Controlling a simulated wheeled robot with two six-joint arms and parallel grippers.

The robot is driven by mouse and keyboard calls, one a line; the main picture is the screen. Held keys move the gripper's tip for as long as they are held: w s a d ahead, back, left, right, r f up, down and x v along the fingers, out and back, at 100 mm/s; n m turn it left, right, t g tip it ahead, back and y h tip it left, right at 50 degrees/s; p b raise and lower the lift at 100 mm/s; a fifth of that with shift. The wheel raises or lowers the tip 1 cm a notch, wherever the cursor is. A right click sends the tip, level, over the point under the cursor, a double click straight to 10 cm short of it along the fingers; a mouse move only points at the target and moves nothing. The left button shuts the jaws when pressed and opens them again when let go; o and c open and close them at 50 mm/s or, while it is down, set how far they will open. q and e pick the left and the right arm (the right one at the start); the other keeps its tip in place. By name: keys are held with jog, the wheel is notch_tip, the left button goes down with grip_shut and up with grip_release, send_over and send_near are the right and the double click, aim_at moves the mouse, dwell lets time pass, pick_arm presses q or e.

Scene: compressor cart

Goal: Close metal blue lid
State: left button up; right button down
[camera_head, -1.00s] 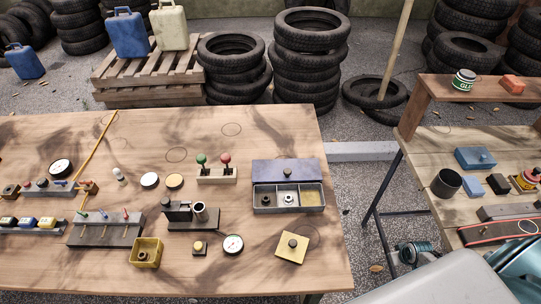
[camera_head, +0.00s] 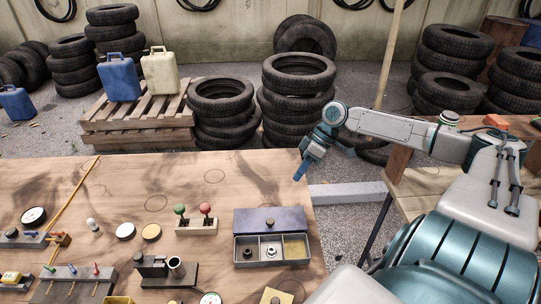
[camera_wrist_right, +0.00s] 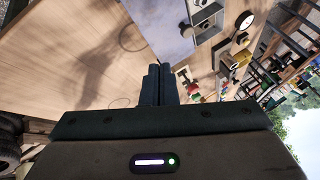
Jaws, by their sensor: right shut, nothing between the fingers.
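A metal box (camera_head: 237,252) with several compartments stands near the right end of the wooden table. Its blue lid (camera_head: 258,222) is open at the box's far side, with a dark knob on it. Two compartments hold small metal parts and one has a yellowish bottom. The lid (camera_wrist_right: 160,24) also shows at the top of the right wrist view, beyond the fingertips. My right gripper (camera_head: 299,176) is shut and empty, above the table's far right corner, behind and right of the lid and apart from it. The right gripper (camera_wrist_right: 158,72) has its fingers together in the wrist view. My left gripper is not in view.
A stand with green and red knobs (camera_head: 196,226) is left of the box. A dark fixture with a metal cup (camera_head: 166,271) is nearer the front. The table (camera_head: 120,185) is mostly bare behind them. A second bench stands at right, partly behind my arm.

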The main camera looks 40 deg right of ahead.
jog(key=f, duration=0.1)
send_near(278, 219)
jog(key=w+a+f, duration=0.2)
jog(key=w, duration=0.1)
jog(key=shift+w+f+p, duration=0.1)
jog(key=shift+f+p, duration=0.25)
jog(key=shift+s+a+f+p, duration=0.1)
jog(key=shift+s+a+p, duration=0.15)
jog(key=shift+a+p, duration=0.25)
jog(key=shift+s+a+f+p, duration=0.1)
jog(key=shift+s+a+p, duration=0.15)
jog(key=shift+a, duration=0.3)
jog(key=shift+s+a+f, duration=0.1)
jog(key=shift+s+a, duration=0.2)
jog(key=shift+a, duration=0.35)
jog(key=shift+f, duration=0.1)
